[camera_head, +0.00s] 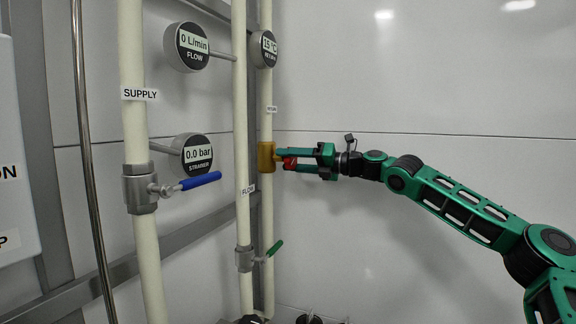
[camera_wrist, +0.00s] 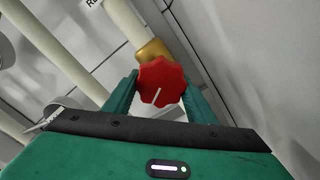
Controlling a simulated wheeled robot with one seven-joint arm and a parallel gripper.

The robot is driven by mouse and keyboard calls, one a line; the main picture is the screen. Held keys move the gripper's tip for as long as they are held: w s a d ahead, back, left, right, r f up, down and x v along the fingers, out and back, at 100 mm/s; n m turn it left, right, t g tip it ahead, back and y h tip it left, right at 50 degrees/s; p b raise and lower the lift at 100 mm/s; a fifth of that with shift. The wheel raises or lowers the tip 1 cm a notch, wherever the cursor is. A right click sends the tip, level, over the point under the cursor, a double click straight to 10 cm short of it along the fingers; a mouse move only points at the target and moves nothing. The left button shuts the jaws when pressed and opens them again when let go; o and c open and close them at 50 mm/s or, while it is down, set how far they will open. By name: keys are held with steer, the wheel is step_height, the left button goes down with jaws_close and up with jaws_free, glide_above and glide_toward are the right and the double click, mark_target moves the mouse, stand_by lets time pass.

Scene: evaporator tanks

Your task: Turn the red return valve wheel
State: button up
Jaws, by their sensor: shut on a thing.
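The red return valve wheel (camera_wrist: 162,82) has a scalloped rim and a white pointer line that runs down and slightly left in the wrist view. It sits in front of a brass valve body (camera_head: 266,157) on the return pipe (camera_head: 267,215). My gripper (camera_head: 284,160) reaches the wheel from the right, and its green fingers are shut on the wheel's two sides. In the head view the fingers hide most of the wheel; a bit of red (camera_head: 290,163) shows between them. The brass body also shows behind the wheel in the wrist view (camera_wrist: 152,49).
The flow pipe (camera_head: 241,110) runs just left of the return pipe, with a green lever (camera_head: 275,248) low on it. The supply pipe (camera_head: 145,240) has a blue lever (camera_head: 200,181). Round gauges (camera_head: 187,46) stand off the pipes. The wall at right is bare.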

steer(key=shift+w+d+m, duration=0.35)
steer(key=shift+d+m, duration=0.05)
steer(key=shift+m, duration=0.4)
steer(key=shift+f, duration=0.1)
steer(key=o, duration=1.1)
steer(key=shift+c, duration=0.2)
steer(key=shift+a, duration=0.1)
steer(key=shift+s, duration=0.15)
steer(key=v, duration=1)
steer(key=shift+d, duration=0.4)
